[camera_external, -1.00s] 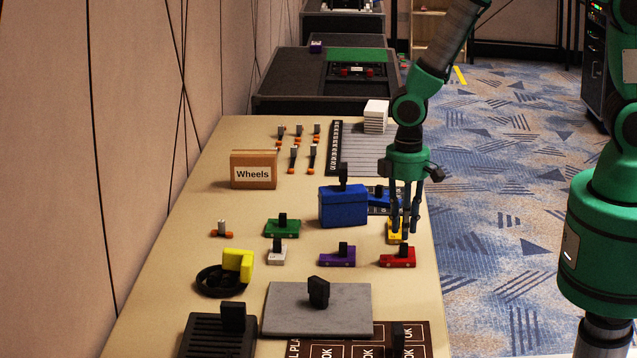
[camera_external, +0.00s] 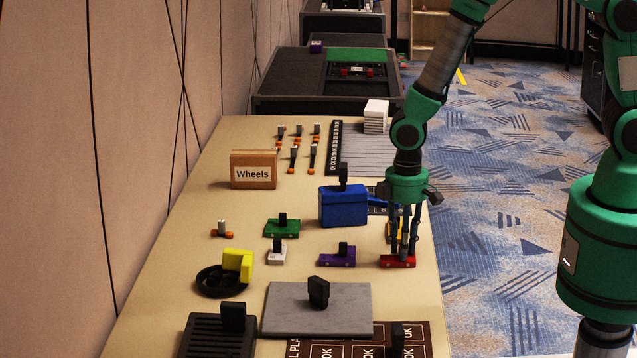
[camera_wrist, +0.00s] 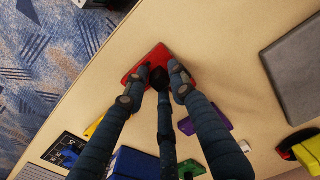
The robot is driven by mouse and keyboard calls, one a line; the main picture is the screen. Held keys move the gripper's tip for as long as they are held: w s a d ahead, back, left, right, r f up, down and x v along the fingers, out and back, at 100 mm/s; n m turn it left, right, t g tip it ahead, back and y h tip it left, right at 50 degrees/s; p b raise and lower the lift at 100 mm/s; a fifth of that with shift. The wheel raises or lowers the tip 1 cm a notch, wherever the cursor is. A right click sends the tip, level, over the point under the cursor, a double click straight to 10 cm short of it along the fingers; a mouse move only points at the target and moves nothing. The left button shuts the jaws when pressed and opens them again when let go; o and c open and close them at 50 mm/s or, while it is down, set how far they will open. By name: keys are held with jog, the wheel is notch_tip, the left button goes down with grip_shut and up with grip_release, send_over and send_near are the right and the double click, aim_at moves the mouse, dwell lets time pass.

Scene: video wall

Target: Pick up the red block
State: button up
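The red block (camera_external: 396,263), a flat red piece with a black knob, lies on the table near its right edge. My gripper (camera_external: 404,246) is pointed down right over it, with its fingertips close to the block's top. In the wrist view the red block (camera_wrist: 157,54) shows between and beyond the fingertips of my gripper (camera_wrist: 162,75). The fingers are spread apart on either side of the black knob, with the third finger at the near side. I see no clear grip on it. The fingers partly hide the block and knob.
A purple block (camera_external: 338,256) lies left of the red one. A yellow block (camera_external: 392,229) is just behind my fingers, and a blue box (camera_external: 343,206) stands behind left. A grey slab (camera_external: 290,312) lies nearer the camera. The tabletop around the red block's front is bare.

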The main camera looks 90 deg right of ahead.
jog(key=shift+c, duration=0.3)
jog(key=shift+f, duration=0.1)
grip_shut()
